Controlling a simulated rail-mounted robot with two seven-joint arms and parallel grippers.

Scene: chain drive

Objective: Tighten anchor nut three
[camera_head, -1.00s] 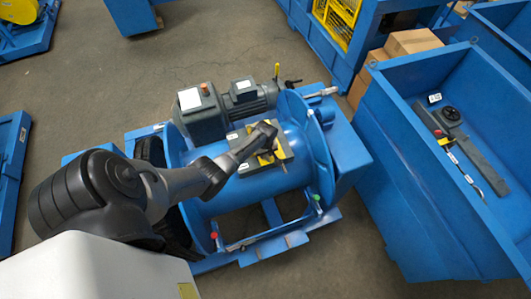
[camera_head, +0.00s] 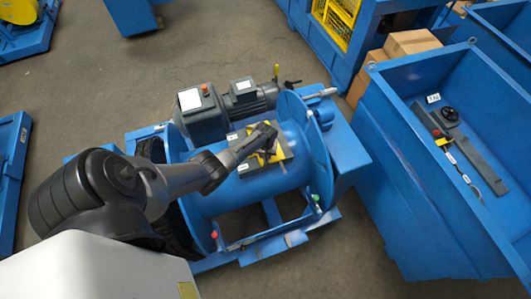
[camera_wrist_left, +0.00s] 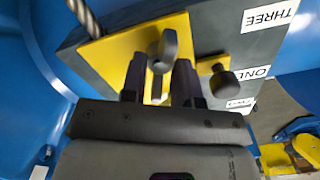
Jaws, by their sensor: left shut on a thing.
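In the head view my left gripper (camera_head: 262,140) is over a dark block with yellow plates (camera_head: 284,152) on top of the blue drum (camera_head: 250,181). In the left wrist view the two fingers (camera_wrist_left: 161,82) are shut around a grey rounded nut head (camera_wrist_left: 164,48) in front of a yellow plate (camera_wrist_left: 110,58). The fingers hide its lower part. A second dark knob (camera_wrist_left: 222,80) sticks out to the right, apart from the fingers. An upside-down label THREE (camera_wrist_left: 270,16) is at the upper right, with another label (camera_wrist_left: 262,72) below it. My right gripper is not in view.
A grey motor (camera_head: 203,115) sits behind the drum, with a yellow-tipped lever (camera_head: 277,71) beside it. A large blue bin (camera_head: 425,175) at the right holds a dark bar and a round black part (camera_head: 449,113). A twisted metal rod (camera_wrist_left: 86,18) shows at the upper left.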

